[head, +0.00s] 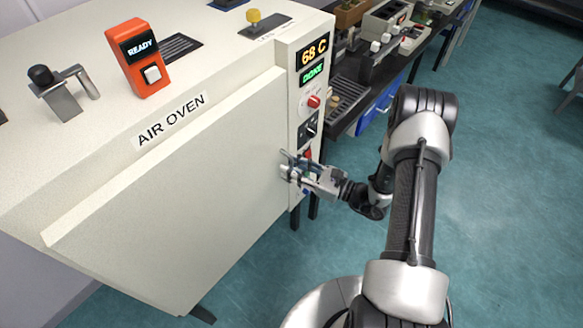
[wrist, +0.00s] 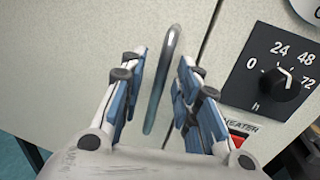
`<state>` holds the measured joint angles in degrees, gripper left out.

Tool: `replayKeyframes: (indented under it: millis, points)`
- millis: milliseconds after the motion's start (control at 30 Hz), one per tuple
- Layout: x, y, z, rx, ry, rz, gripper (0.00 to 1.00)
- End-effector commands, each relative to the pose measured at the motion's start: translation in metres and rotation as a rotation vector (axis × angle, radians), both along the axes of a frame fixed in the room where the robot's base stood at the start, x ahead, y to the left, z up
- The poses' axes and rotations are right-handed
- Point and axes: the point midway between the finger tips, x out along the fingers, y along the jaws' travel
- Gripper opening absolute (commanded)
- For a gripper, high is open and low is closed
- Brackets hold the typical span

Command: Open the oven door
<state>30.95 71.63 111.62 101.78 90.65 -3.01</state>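The air oven (head: 235,50) is a large cream cabinet, and its broad front door (head: 190,195) looks closed. In the wrist view the door (wrist: 70,60) fills the left side, with a vertical seam to the right of the handle. The handle (wrist: 165,75) is a grey metal loop standing upright. My gripper (wrist: 163,75) has its two blue-padded fingers apart, one on each side of the handle, with gaps visible between pads and handle. In the head view my gripper (head: 288,165) is at the door's right edge and hides the handle.
The control panel (head: 313,100) beside the door reads 68 C and DONE. A timer knob (wrist: 283,83) and a heater switch (wrist: 238,130) sit close right of my gripper. An orange READY box (head: 140,60) stands on top. Open floor (head: 500,200) lies to the right.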

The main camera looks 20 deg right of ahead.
Motion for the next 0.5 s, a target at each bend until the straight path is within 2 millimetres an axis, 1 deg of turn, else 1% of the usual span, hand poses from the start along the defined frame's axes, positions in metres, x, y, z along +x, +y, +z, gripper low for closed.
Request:
replayKeyframes:
  millis: [100,367,500]
  points:
    - [0.0041,0.0050,0.0002,-0.001,-0.001,0.001,0.30]
    - [0.0052,0.0054,0.0005,-0.001,-0.001,0.000,0.30]
    - [0.0050,0.0054,0.0004,-0.001,-0.001,0.000,0.22]
